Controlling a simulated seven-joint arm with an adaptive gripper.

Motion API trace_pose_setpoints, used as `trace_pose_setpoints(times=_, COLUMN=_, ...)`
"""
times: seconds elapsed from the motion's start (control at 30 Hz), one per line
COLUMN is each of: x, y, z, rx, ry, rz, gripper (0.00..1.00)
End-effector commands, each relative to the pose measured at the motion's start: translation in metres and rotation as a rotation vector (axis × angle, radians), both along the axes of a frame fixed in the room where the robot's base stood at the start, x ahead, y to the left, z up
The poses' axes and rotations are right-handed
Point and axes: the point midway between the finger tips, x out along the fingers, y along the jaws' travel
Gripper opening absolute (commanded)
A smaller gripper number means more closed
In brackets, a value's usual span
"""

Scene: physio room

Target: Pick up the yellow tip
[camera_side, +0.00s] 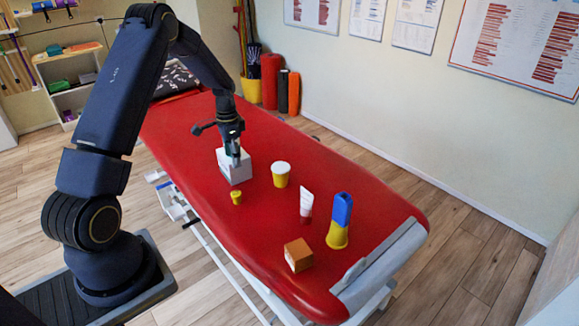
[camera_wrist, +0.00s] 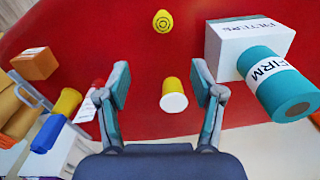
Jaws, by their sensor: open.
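The yellow tip (camera_side: 236,197) is a small yellow piece on the red couch, in front of the white box in the side view. In the wrist view the yellow tip (camera_wrist: 162,21) lies at the top middle, beyond my fingertips, with dark rings on its upper face. My gripper (camera_side: 234,158) hangs above the couch by the white box. In the wrist view my gripper (camera_wrist: 161,82) has its fingers wide apart, with nothing held. A yellow cup with a white lid (camera_wrist: 174,95) shows between the fingers, apparently below them.
The white box (camera_side: 235,168) stands close to the tip. A teal roll (camera_wrist: 280,85) is beside it in the wrist view. The lidded cup (camera_side: 281,171), white-red tube (camera_side: 306,203), blue-yellow bottle (camera_side: 340,220) and orange-brown box (camera_side: 298,255) stand along the red couch (camera_side: 385,205).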

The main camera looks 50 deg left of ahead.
Motion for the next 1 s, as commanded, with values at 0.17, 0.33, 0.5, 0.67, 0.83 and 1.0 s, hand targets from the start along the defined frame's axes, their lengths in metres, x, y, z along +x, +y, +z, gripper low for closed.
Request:
trace_pose_setpoints(times=0.17, x=-0.004, y=0.002, z=-0.029, rx=-0.004, ry=0.005, rz=0.009, gripper=0.67)
trace_pose_setpoints(times=0.33, x=-0.003, y=0.002, z=-0.07, rx=-0.003, ry=0.005, rz=0.009, gripper=0.67)
trace_pose_setpoints(times=0.5, x=-0.003, y=0.002, z=-0.102, rx=-0.002, ry=0.003, rz=0.009, gripper=0.67)
trace_pose_setpoints(times=0.67, x=-0.002, y=0.003, z=-0.114, rx=-0.001, ry=0.001, rz=0.009, gripper=0.67)
trace_pose_setpoints(times=0.83, x=-0.001, y=0.004, z=-0.135, rx=-0.001, ry=0.002, rz=0.009, gripper=0.67)
trace_pose_setpoints(times=1.0, x=0.0, y=0.005, z=-0.16, rx=-0.002, ry=0.001, rz=0.008, gripper=0.67)
